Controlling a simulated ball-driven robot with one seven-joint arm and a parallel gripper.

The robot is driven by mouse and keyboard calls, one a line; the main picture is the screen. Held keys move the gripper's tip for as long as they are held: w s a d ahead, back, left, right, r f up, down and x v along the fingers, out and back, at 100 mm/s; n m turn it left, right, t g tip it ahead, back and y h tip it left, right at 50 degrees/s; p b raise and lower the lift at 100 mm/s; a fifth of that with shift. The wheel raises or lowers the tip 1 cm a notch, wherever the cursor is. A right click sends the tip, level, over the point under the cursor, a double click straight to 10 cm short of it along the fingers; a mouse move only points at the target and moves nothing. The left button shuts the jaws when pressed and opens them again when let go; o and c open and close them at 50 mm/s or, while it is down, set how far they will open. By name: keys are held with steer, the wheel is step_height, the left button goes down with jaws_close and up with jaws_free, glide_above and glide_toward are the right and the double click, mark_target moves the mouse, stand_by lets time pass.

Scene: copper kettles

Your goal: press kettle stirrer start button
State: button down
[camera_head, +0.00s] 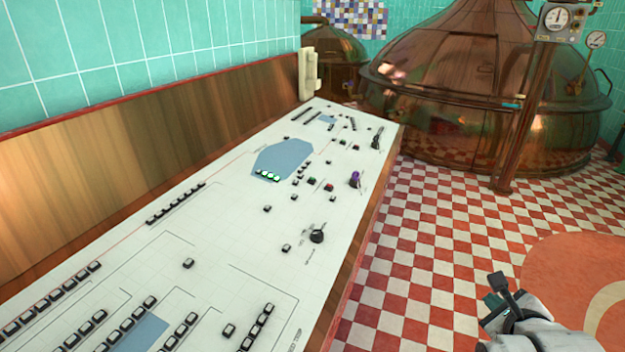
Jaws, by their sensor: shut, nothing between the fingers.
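A long white control panel (235,225) slopes away from me on the left, carrying many small black-framed buttons. A green button (311,180) and a red button (329,187) sit side by side towards its far right part. The labels are too small to read, so I cannot tell which button is the stirrer start. My gripper (502,286) is at the lower right, shut and empty. It is over the floor, well to the right of the panel, and touches nothing on it.
A black lever knob (317,236), a purple-topped lever (355,179) and another black lever (377,137) stand up from the panel's right side. Copper kettles (470,85) and a gauge post (515,130) stand behind. The checkered floor (430,230) between panel and gripper is clear.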

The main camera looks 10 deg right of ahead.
steer(key=s+a+f+n+g+y, duration=0.1)
steer(key=s+a+f+n+g, duration=0.2)
steer(key=s+f+n, duration=0.3)
steer(key=s+a+f+n+g+y, duration=0.2)
steer(key=s+a+f+n, duration=0.3)
steer(key=s+n, duration=0.5)
steer(key=s+a+f+n+g+y, duration=0.1)
steer(key=s+a+f+n+g, duration=0.3)
steer(key=s+n, duration=0.5)
step_height(320, 180, down, 3)
steer(key=a+n, duration=0.2)
steer(key=n, duration=0.4)
steer(key=shift+a+r, duration=0.15)
